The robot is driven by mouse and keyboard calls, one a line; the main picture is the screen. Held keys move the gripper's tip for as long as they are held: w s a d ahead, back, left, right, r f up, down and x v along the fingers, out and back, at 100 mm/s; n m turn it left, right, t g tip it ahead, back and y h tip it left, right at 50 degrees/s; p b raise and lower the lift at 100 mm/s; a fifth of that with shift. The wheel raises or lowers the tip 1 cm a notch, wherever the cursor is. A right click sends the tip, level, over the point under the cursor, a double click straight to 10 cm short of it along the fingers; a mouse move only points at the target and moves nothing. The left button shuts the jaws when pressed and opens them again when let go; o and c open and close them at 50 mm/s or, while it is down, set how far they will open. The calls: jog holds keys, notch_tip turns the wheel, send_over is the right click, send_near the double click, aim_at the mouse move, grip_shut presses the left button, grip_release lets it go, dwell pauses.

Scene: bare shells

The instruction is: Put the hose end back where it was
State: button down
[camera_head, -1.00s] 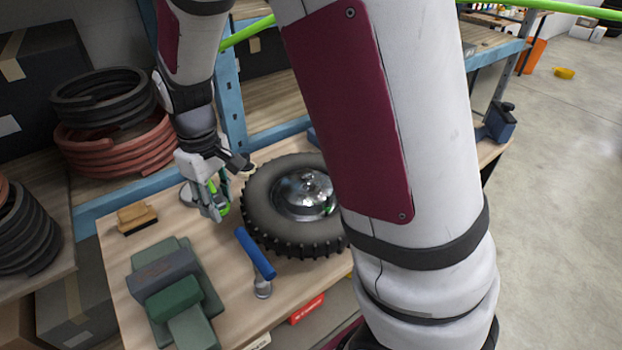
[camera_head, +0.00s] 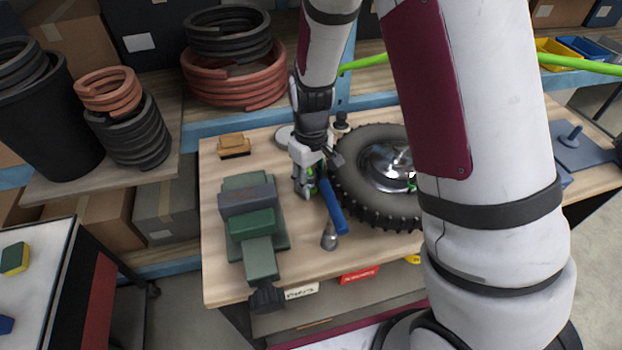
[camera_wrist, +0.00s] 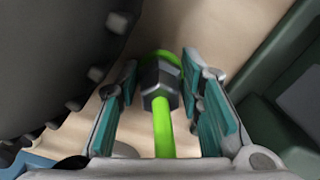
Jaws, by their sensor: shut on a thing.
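The hose end is a dark hex fitting (camera_wrist: 160,84) on a bright green hose (camera_wrist: 163,130), with a green tip beyond it in the wrist view. My gripper (camera_head: 305,190) is shut on the hose end, with the fitting between its teal finger pads. It is low over the workbench (camera_head: 222,285), between the green vise and the tyre. Only a bit of green shows at the fingers in the head view. The green hose (camera_head: 580,66) also runs across behind my arm, which hides part of it. I cannot tell whether the tip touches the bench.
A knobbly tyre (camera_head: 352,170) lies right of my gripper and a green vise (camera_head: 250,225) left. A blue-handled hammer (camera_head: 335,207) lies close in front. A brush (camera_head: 233,146) and a pale round disc (camera_head: 285,136) lie behind. Coiled hoses (camera_head: 235,75) fill the shelf.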

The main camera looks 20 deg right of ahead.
jog(key=shift+f, duration=0.15)
jog(key=c, duration=1.4)
grip_release()
